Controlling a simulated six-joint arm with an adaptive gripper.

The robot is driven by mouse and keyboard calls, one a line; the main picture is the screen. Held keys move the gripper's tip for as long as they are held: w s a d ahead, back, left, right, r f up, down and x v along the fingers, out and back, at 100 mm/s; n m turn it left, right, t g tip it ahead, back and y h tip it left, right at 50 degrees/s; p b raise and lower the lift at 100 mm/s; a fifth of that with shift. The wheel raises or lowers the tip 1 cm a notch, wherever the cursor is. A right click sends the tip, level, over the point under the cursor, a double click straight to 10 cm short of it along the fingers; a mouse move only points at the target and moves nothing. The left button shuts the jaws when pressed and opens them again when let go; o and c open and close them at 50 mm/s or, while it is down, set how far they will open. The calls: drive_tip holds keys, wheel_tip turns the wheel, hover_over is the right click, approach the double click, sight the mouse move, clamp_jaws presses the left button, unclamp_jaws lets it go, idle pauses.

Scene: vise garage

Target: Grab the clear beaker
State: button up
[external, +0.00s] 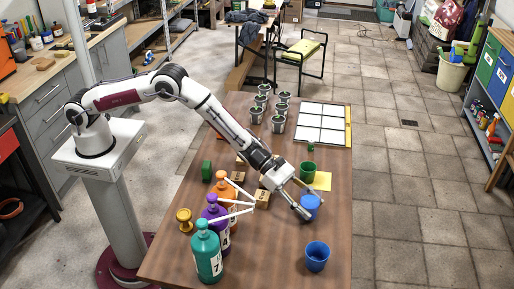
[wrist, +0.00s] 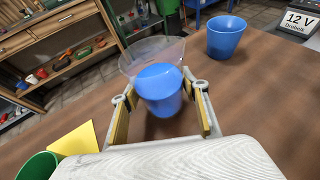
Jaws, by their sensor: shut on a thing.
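The clear beaker (wrist: 134,61) shows in the wrist view between my fingers, with a transparent flared rim. Its lower part looks blue (wrist: 160,88); I cannot tell if this is liquid or a blue cup. In the external view a blue shape (external: 311,203) shows at my fingertips, and the clear wall is hard to make out. My gripper (external: 303,209) is shut on the beaker, with one finger on each side; the gripper also shows in the wrist view (wrist: 161,112). I cannot tell whether the beaker touches the table.
A blue cup (external: 317,257) stands apart nearer the front. A green cup (external: 307,171) and a yellow sheet (external: 322,181) are close behind my gripper. Teal (external: 207,255), purple (external: 214,213) and orange bottles stand left. The table's right edge is near.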

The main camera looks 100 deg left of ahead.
wheel_tip(320, 180, up, 26)
idle(2.3)
drive_tip(key=shift+r, duration=0.35)
idle(0.8)
